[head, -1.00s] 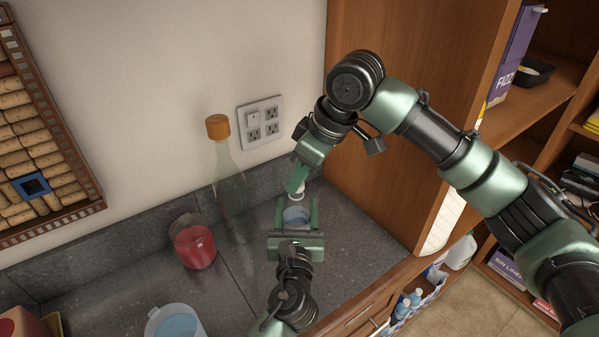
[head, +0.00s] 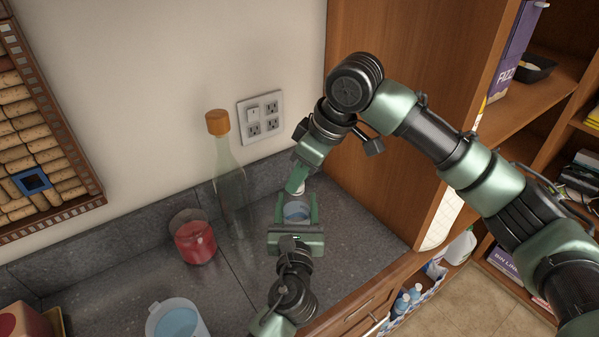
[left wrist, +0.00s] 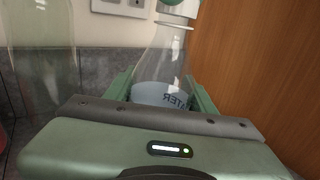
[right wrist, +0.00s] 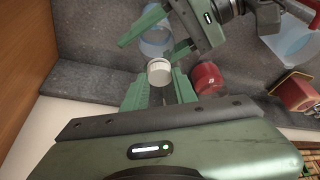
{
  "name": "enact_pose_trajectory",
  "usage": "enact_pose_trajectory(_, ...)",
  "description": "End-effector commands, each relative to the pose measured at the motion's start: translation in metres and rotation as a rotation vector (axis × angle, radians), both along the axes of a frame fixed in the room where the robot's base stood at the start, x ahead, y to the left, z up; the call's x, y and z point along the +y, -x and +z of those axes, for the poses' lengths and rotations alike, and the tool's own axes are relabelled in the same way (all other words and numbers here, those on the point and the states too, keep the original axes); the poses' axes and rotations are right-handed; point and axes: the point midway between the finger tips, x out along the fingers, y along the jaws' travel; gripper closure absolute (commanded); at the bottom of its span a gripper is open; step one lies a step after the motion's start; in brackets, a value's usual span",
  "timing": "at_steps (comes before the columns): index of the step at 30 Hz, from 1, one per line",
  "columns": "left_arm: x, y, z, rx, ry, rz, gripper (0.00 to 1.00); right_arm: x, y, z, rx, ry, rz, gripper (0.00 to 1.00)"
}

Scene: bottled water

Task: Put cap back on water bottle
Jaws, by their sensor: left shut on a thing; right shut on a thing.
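The clear water bottle (head: 297,212), with bluish water low in it, stands upright on the counter between the fingers of my left gripper (head: 297,203). The left wrist view shows its lettered, tapering body (left wrist: 165,72). My left gripper is shut on the bottle. The white cap (right wrist: 159,70) is between the fingertips of my right gripper (right wrist: 160,84), which is shut on it. In the left wrist view the cap (left wrist: 180,9) is at the top of the bottle neck. The right fingers partly hide it, and I cannot tell whether it is seated.
A tall clear bottle with an orange cap (head: 218,123) stands left of the grippers by the wall. A red-filled glass (head: 195,243) and a blue-filled container (head: 177,320) are farther left. A wooden cabinet side (head: 385,180) closes off the right. The counter between is clear.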

Motion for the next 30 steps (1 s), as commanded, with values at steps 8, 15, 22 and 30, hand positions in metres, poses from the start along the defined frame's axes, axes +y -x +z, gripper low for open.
enact_pose_trajectory(8, 0.000, 0.000, 0.000, 0.000, 0.000, 0.000, 1.00, 0.003, 0.003, 0.000, 0.000, 0.006, -0.306, 1.00)
enact_pose_trajectory(15, 0.000, 0.000, 0.000, 0.000, -0.001, 0.000, 1.00, 0.009, 0.005, -0.001, 0.001, 0.004, -0.888, 1.00)
enact_pose_trajectory(22, 0.000, 0.000, 0.000, 0.000, -0.001, 0.000, 1.00, 0.011, 0.002, 0.002, -0.007, 0.007, -1.476, 1.00)
enact_pose_trajectory(30, 0.000, 0.000, 0.000, 0.000, -0.001, -0.001, 1.00, 0.014, -0.001, 0.001, -0.007, 0.006, -2.164, 1.00)
